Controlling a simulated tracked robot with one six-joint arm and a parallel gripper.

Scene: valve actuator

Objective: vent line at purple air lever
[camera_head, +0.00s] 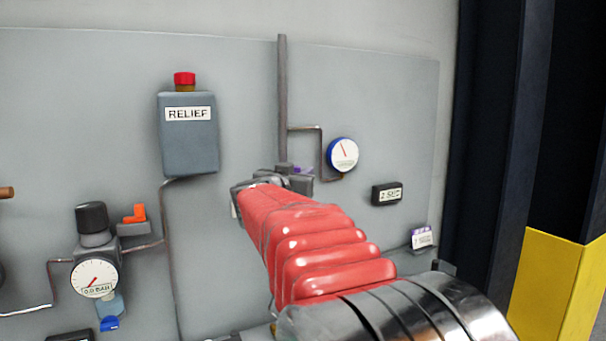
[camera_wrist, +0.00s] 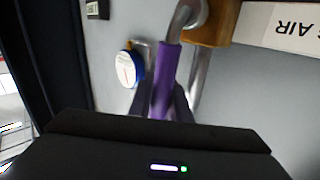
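The purple air lever (camera_wrist: 166,75) shows in the wrist view, running down from a bent grey metal rod into the space between my gripper's fingers. My gripper (camera_wrist: 162,98) has one dark finger on each side of the purple sleeve. The fingers are close to it, but I cannot tell whether they press on it. The lever's near end is hidden behind the gripper body. In the head view, my gripper (camera_head: 275,182) is at the panel, with only a small bit of purple (camera_head: 301,170) showing; my red arm hides much of that area.
A blue-rimmed gauge (camera_head: 342,154) is right of the gripper, near a vertical pipe (camera_head: 282,95). The RELIEF box (camera_head: 188,140) with a red top is to the left. A 0.0 BAR gauge (camera_head: 95,278) and orange lever (camera_head: 134,214) are lower left. A dark display (camera_head: 387,194) is right.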

